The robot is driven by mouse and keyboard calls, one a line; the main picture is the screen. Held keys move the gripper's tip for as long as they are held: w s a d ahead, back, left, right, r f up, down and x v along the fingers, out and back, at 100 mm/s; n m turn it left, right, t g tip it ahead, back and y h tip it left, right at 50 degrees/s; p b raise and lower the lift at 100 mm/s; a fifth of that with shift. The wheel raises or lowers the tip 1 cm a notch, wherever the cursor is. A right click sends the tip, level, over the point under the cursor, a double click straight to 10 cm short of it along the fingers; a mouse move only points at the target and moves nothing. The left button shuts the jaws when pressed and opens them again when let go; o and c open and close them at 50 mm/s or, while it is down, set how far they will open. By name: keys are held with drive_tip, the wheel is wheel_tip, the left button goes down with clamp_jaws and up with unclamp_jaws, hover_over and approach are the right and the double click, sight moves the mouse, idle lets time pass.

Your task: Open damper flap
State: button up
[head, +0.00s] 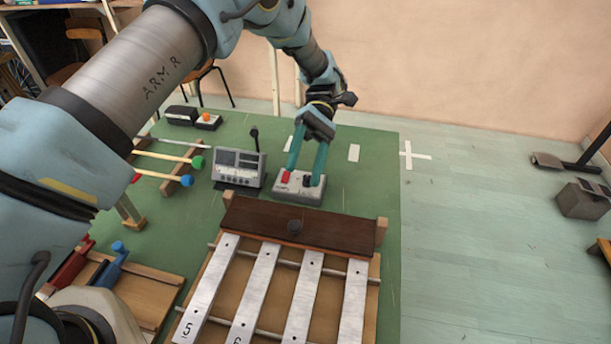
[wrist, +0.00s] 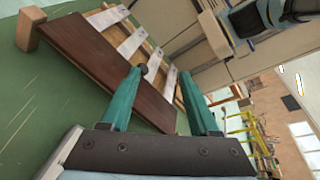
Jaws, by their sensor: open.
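The damper flap (head: 262,222) is a dark brown board lying across the far ends of the metal bars, between two light wood end blocks. My gripper (head: 302,181) has teal fingers, open and empty. It is beyond the flap in the head view and overlaps a small grey box; its exact height is unclear. In the wrist view the open fingers (wrist: 161,73) point toward the flap, apparently apart from it.
The grey box (head: 300,196) with a red button and a grey device (head: 239,167) stand behind the flap. Mallets (head: 165,178) on a wooden rack lie left. Metal bars (head: 300,300) extend toward me. Green tabletop (head: 365,185) is clear at right.

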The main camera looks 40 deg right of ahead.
wheel_tip(320, 180, up, 7)
drive_tip(key=p, duration=0.3)
idle(0.5)
